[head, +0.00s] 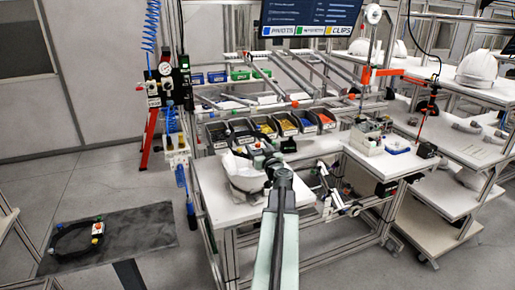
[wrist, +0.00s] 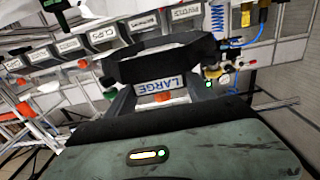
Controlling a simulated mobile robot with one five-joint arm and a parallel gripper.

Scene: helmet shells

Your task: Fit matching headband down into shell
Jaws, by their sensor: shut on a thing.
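My gripper (head: 268,160) is over the workbench at the end of my outstretched arm. It is shut on a dark headband, a black band (wrist: 160,66) across the wrist view with an upside-down "LARGE" label (wrist: 165,85). In the head view the headband (head: 241,136) is a small dark arc just beyond the gripper. A white shell (head: 238,170) sits on the bench below and left of the gripper, partly hidden by the arm. I cannot tell whether the headband touches the shell. The shell's size marking is not readable.
Black parts bins (head: 265,126) with coloured contents line the bench (head: 220,205) behind the shell. A side table (head: 385,160) holds a small grey device. A finished-looking white helmet (head: 478,68) stands on the right.

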